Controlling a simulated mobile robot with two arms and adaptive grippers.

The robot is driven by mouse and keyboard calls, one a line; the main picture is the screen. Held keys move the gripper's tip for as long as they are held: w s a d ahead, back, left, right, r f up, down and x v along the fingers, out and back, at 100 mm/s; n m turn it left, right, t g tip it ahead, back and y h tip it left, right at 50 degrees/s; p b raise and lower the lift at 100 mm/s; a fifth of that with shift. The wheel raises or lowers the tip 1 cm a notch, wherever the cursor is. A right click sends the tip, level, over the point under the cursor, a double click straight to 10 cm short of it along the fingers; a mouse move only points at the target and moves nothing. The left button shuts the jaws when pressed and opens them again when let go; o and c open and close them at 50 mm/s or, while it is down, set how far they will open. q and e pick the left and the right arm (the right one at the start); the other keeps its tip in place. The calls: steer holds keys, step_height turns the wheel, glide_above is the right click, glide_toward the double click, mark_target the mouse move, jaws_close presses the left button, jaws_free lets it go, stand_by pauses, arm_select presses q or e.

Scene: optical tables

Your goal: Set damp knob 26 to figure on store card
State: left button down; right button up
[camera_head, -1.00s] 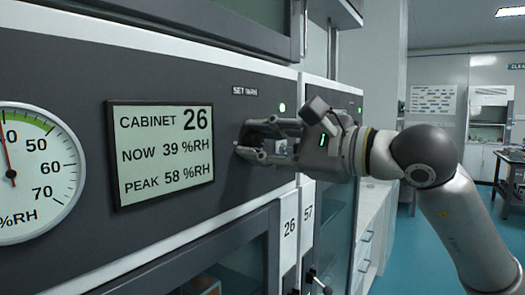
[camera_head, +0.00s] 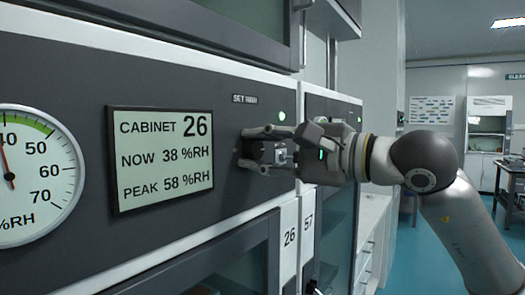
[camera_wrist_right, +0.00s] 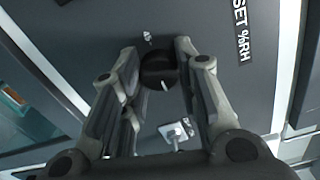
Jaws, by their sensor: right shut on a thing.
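The dark round damp knob (camera_wrist_right: 158,72) sits on the grey panel of cabinet 26, under a "SET %RH" label (camera_head: 245,99). My right gripper (camera_head: 247,148) is shut on it. In the right wrist view the two fingers of the gripper (camera_wrist_right: 157,58) lie on either side of the knob, which has a pale mark on its lower edge. In the head view the fingers hide the knob. The display (camera_head: 162,157) reads cabinet 26, now 38 %RH, peak 58 %RH. No store card can be made out. My left gripper is not in view.
A round %RH gauge (camera_head: 32,175) is at the left, its needle near 40. A green lamp (camera_head: 281,115) glows above the gripper. A cabinet marked 57 (camera_head: 309,222) adjoins on the right. A glass door is below the panel. Open floor lies at the right.

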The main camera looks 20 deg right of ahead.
steer(key=o, duration=1)
steer(key=v, duration=1.2)
